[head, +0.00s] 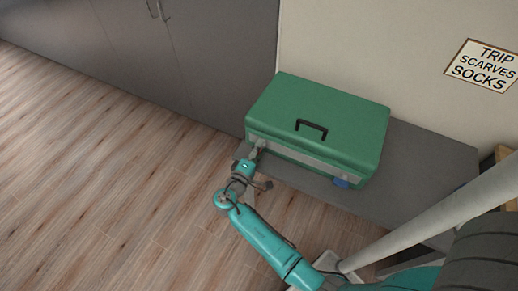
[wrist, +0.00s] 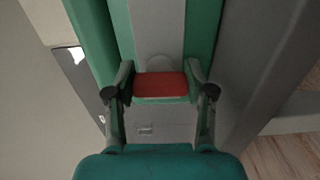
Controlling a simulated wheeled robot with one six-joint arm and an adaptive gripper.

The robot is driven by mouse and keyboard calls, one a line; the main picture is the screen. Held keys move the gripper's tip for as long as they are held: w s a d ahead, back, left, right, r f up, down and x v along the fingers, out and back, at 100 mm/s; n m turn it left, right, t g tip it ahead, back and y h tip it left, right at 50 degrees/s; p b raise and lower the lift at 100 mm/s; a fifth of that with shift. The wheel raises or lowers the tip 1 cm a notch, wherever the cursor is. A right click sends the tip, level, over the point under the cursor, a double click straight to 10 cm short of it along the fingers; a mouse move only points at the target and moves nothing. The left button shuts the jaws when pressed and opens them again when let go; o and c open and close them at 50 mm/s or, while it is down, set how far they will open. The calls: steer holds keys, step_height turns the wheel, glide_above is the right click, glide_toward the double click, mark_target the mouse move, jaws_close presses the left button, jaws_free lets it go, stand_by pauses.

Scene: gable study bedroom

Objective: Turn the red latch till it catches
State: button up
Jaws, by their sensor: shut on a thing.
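A closed green case (head: 325,112) with a black handle on its lid lies on a grey bench. My gripper (head: 258,147) is at the left end of the case's front, on its pale band. In the wrist view the red latch (wrist: 160,87) sits between the two fingers of my gripper (wrist: 160,76), which are shut on it from both sides. The head view does not show the red latch; my gripper covers that spot. Whether the latch has caught cannot be told.
A blue latch (head: 341,183) is near the right end of the case's front. The grey bench (head: 420,165) has bare room right of the case. Grey cupboards (head: 190,50) stand behind at left. A sign (head: 482,66) hangs on the wall. The wooden floor at left is clear.

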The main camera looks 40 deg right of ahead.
stand_by(0.3)
steer(key=o, duration=1.2)
steer(key=shift+c, duration=0.2)
steer(key=shift+a, duration=0.1)
steer(key=v, duration=1.2)
steer(key=shift+f, duration=0.1)
